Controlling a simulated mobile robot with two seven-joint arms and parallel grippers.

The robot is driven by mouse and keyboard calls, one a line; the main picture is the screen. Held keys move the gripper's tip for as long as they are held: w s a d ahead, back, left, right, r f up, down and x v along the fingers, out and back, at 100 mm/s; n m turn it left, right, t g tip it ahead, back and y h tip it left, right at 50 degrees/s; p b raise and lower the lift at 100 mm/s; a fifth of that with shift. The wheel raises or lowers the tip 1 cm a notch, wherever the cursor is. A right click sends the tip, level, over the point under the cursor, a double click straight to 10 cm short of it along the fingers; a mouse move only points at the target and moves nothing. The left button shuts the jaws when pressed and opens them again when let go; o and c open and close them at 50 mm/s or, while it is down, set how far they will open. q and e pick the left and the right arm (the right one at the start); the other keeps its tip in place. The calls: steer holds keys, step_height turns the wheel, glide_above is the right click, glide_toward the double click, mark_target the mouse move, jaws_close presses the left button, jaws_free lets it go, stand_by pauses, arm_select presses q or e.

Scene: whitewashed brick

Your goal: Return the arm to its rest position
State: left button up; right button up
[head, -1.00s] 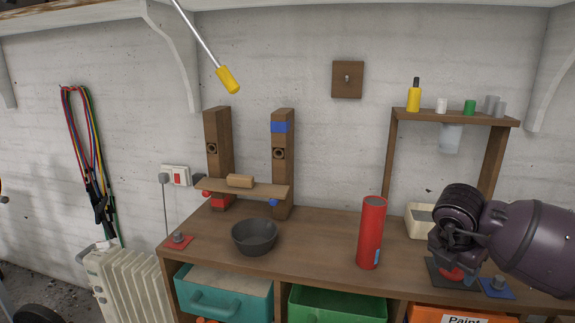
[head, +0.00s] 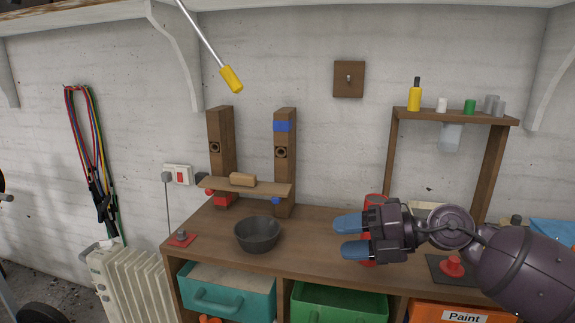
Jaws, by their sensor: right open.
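My right gripper (head: 350,238) is in the head view at the right of the workbench. Its two blue fingertips are apart, point left and hold nothing. My right arm comes in from the right edge. The gripper is in front of a red cylinder (head: 374,200) and hides most of it; I cannot tell the gap between them. My left gripper is not in view.
The workbench (head: 310,268) carries a dark bowl (head: 257,234), two wooden posts with a plank (head: 265,188), and a red button on a dark plate (head: 453,266). A small shelf (head: 440,115) holds bottles and caps. A yellow-handled rod (head: 231,79) hangs above. Open drawers (head: 338,302) sit below.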

steer(key=s+d+f+m+t+h, duration=0.2)
steer(key=d+f+m+t+h, duration=0.4)
steer(key=f+m, duration=0.5)
steer(key=s+d+f+m+t+h, duration=0.1)
steer(key=d+f+m+t+h, duration=0.5)
steer(key=m, duration=0.8)
steer(key=s+d+f+m+g+h, duration=0.1)
steer(key=s+f+m, duration=0.3)
steer(key=s+f, duration=0.6)
steer(key=s+d+f+m+g+h, duration=0.1)
steer(key=s+d+f+m+g, duration=0.2)
steer(key=s+f, duration=0.8)
steer(key=s+m, duration=0.2)
steer(key=shift+s+d+g, duration=0.2)
steer(key=shift+s+g, duration=0.15)
steer(key=shift+g, duration=0.05)
